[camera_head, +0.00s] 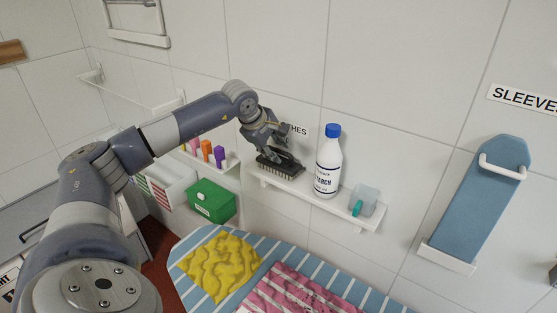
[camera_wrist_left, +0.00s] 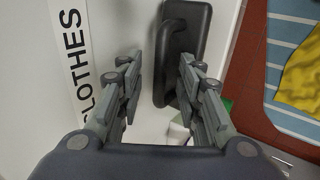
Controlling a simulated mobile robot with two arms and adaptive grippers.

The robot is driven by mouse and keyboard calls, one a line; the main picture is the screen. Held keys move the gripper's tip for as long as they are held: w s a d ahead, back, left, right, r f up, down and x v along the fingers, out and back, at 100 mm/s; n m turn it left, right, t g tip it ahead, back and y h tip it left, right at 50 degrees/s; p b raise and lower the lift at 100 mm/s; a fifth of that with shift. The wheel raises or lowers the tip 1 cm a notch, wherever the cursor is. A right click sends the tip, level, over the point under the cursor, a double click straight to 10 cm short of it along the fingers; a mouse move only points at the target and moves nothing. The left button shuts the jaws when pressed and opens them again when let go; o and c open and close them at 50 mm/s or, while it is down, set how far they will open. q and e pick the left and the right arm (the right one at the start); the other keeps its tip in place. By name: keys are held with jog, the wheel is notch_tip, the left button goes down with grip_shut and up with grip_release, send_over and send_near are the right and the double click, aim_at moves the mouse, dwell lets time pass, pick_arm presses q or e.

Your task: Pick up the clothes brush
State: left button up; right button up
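The clothes brush (camera_head: 284,167) is dark, with bristles underneath, and sits on the left end of a white wall shelf. In the left wrist view the black brush (camera_wrist_left: 196,18) has a raised loop handle on its back. My left gripper (camera_head: 272,153) is at the brush, partly covering it in the head view. In the left wrist view my left gripper (camera_wrist_left: 160,68) has its fingers apart, and the brush lies beyond the fingertips, toward the right finger. I cannot tell whether a finger touches it. My right gripper is not in view.
A white bottle with a blue cap (camera_head: 328,165) stands on the shelf (camera_head: 300,187) right of the brush, then a clear cup (camera_head: 367,198). A green box (camera_head: 210,201) is lower left. An ironing board with yellow cloth (camera_head: 222,262) and pink cloth (camera_head: 290,292) lies below.

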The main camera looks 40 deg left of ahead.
pick_arm(q)
jog(key=shift+w+f, duration=0.2)
jog(key=shift+f, duration=0.05)
jog(key=shift+s, duration=0.1)
grip_shut()
jog(key=shift+r, duration=0.2)
jog(key=shift+r+b, duration=0.6)
jog(key=shift+s+d+r+b, duration=0.15)
jog(key=shift+r+b, duration=0.25)
jog(key=shift+r, duration=0.05)
jog(key=shift+s+d+r+b, duration=0.1)
jog(key=shift+d+r+b, duration=0.05)
jog(key=shift+r+b, duration=0.25)
jog(key=s+d+r+b, duration=0.2)
jog(key=s+d+b, duration=0.3)
jog(key=s+d, duration=0.5)
jog(key=shift+d, duration=0.7)
jog(key=shift+f, duration=0.15)
